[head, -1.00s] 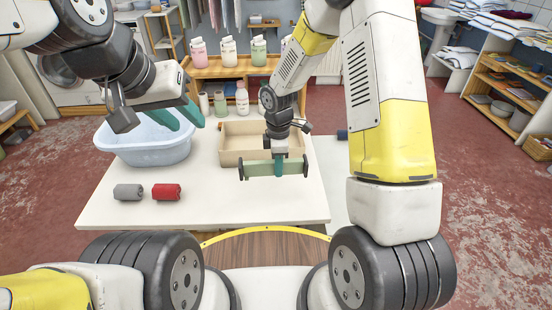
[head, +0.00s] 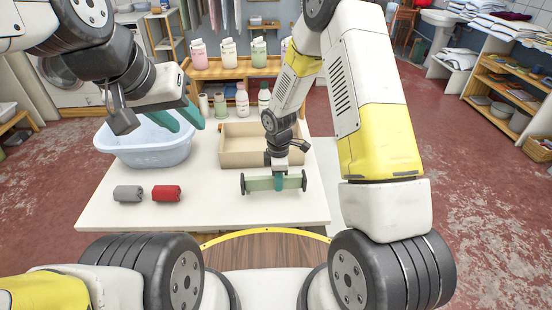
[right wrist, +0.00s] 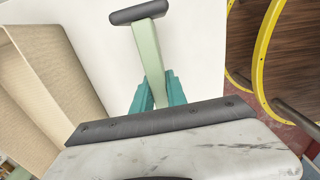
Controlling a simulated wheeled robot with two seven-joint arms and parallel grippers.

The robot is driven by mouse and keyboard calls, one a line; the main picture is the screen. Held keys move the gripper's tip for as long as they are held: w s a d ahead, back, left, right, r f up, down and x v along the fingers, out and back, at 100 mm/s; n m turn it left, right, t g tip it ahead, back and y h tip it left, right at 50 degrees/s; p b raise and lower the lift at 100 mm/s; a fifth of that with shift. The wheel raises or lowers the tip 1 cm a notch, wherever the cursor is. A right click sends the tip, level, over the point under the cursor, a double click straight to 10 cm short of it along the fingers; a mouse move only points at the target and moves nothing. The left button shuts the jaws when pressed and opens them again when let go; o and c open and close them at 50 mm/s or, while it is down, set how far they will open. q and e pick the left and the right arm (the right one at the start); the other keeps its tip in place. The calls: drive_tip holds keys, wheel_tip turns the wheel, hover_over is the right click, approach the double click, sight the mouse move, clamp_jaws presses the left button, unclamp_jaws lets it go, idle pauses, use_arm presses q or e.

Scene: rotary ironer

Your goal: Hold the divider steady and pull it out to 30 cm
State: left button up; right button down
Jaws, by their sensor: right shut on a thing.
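The divider (head: 258,184) is a pale green bar with a dark pad at each end. It lies crosswise in front of the open beige drawer box (head: 232,159), apart from it. My right gripper (head: 279,184) is shut on the divider near its middle. In the right wrist view the teal fingers (right wrist: 158,92) close around the green bar (right wrist: 149,45), and one dark end pad (right wrist: 139,12) shows over the white table. I cannot tell whether the divider touches the table. My left gripper (head: 180,118) is open and empty, over the blue basin.
The blue basin (head: 140,152) stands at the table's left. A grey roll (head: 128,193) and a red roll (head: 166,192) lie in front of it. Several bottles (head: 242,100) stand behind the box. The white table (head: 215,208) is clear near its front edge.

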drive_tip(key=shift+f, duration=1.25)
drive_tip(key=shift+f, duration=0.15)
drive_tip(key=c, duration=1.5)
unclamp_jaws()
drive_tip(key=shift+r, duration=0.3)
clamp_jaws()
